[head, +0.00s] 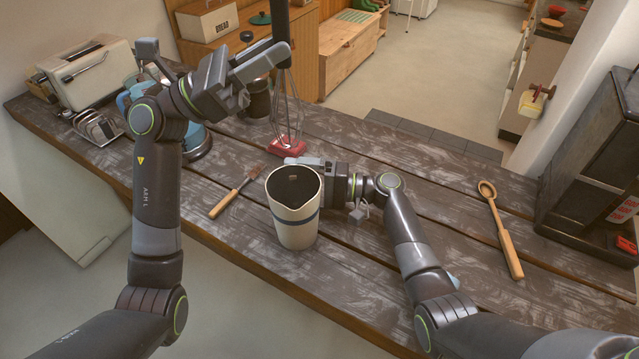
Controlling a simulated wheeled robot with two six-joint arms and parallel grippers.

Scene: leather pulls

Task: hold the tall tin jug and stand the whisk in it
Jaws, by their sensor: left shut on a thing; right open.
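The tall jug (295,229), cream with a blue-grey band and a pouring lip, stands upright on the table; its visible inside looks empty. My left gripper (276,56) is shut on the dark handle of the whisk (287,108). The whisk hangs upright, wires down, in the air beyond the jug and not over its mouth. My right gripper (328,187) is open, low at the jug's right side. One finger reaches behind the jug's far side; I cannot tell whether it touches.
A wooden-handled utensil (235,192) lies left of the jug, and a red item (288,147) lies beyond it. A wooden spoon (500,230) lies at right, near a dark appliance (590,165). A toaster (90,75), toast rack (97,127) and blue kettle (197,140) crowd the left end.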

